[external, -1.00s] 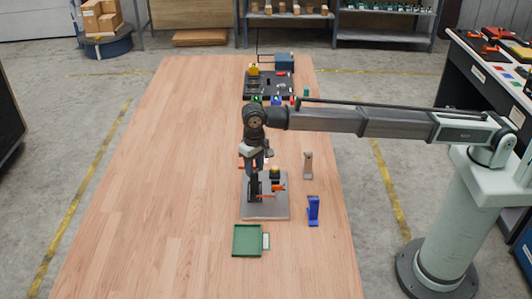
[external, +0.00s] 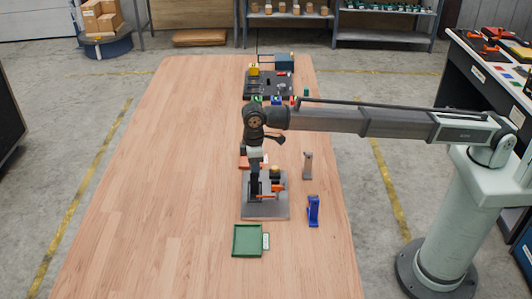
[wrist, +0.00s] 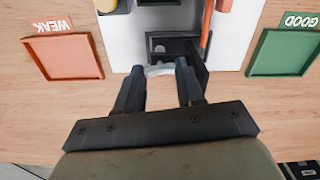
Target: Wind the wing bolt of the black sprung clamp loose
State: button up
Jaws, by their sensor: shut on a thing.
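The black sprung clamp (wrist: 172,44) stands on a light grey plate (wrist: 232,52) and shows in the wrist view just beyond my fingertips. A pale wing bolt (wrist: 158,71) shows at its near side, between the fingertips. My gripper (wrist: 158,68) points at the clamp with its two dark fingers on either side of the wing and is shut on it. In the external view my gripper (external: 255,176) is low over the grey plate (external: 264,211). My fingers and wrist partly hide the clamp there, and the bolt is too small to make out.
An orange lever (wrist: 206,22) rises close beside the clamp. An orange tray (wrist: 66,56) marked WEAK and a green tray (wrist: 282,52) marked GOOD lie either side. A blue stand (external: 313,211) and a grey-brown stand (external: 307,165) are to the right. The table's left is clear.

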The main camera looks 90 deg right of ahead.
jog(key=n, duration=0.4)
jog(key=shift+n, duration=0.3)
jog(key=n, duration=0.3)
jog(key=shift+n, duration=0.4)
jog(key=n, duration=0.4)
jog(key=shift+n, duration=1.8)
jog(key=o, duration=1.1)
jog(key=shift+c, duration=0.2)
jog(key=shift+r, duration=0.1)
